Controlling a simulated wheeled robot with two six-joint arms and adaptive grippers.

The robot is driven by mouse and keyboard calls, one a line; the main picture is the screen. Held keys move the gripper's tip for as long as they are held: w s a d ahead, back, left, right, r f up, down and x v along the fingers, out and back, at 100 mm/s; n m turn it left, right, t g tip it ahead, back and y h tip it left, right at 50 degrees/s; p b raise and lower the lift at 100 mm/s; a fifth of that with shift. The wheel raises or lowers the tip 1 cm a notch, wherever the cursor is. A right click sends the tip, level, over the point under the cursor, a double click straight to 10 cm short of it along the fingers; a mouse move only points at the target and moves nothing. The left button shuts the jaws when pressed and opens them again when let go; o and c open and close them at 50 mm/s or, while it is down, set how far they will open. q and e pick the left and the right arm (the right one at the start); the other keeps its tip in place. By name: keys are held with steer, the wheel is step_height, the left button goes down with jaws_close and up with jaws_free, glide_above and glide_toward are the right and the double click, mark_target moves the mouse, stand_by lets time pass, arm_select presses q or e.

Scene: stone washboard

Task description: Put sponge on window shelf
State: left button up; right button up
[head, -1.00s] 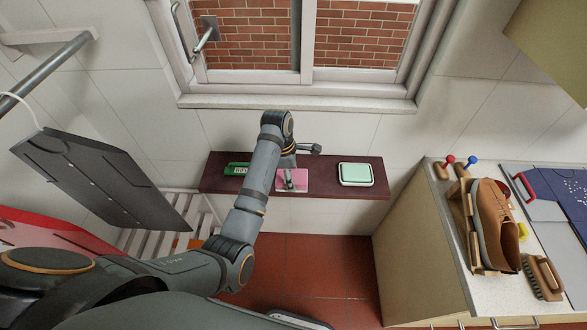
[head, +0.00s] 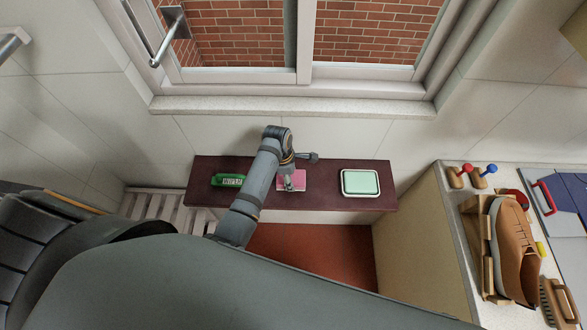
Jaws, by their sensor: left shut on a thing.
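A pink sponge (head: 300,178) is on or just above the dark red-brown shelf (head: 325,199) below the window, near its middle. I cannot tell whether it rests on the shelf surface. My left gripper (head: 289,182) comes down over the sponge and is shut on it. The gripper covers part of the sponge's left side. My right gripper is not in view.
A green labelled package (head: 228,180) lies left of the sponge, and a mint-green block in a white dish (head: 360,182) stands right of it. The window sill (head: 292,106) is above. A counter (head: 452,215) with a brown shoe (head: 517,245) is at right.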

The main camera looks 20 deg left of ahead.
arm_select(q)
steer(key=shift+w+a+f, duration=0.1)
steer(key=shift+w+f, duration=0.25)
steer(key=shift+f, duration=0.05)
steer(key=shift+c, duration=0.9)
steer(key=o, duration=0.8)
steer(key=shift+s+r, duration=0.1)
steer(key=shift+s, duration=0.1)
steer(key=shift+o, duration=1.3)
steer(key=shift+s+r, duration=0.15)
steer(key=shift+o, duration=0.7)
steer(key=shift+r, duration=0.1)
step_height(320, 180, up, 12)
steer(key=a+b, duration=0.1)
steer(key=b, duration=0.1)
steer(key=shift+s+a, duration=0.15)
steer(key=shift+a, duration=0.15)
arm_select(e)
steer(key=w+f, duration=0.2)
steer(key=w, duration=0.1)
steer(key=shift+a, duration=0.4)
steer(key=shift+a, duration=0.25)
arm_select(q)
steer(key=shift+f, duration=0.2)
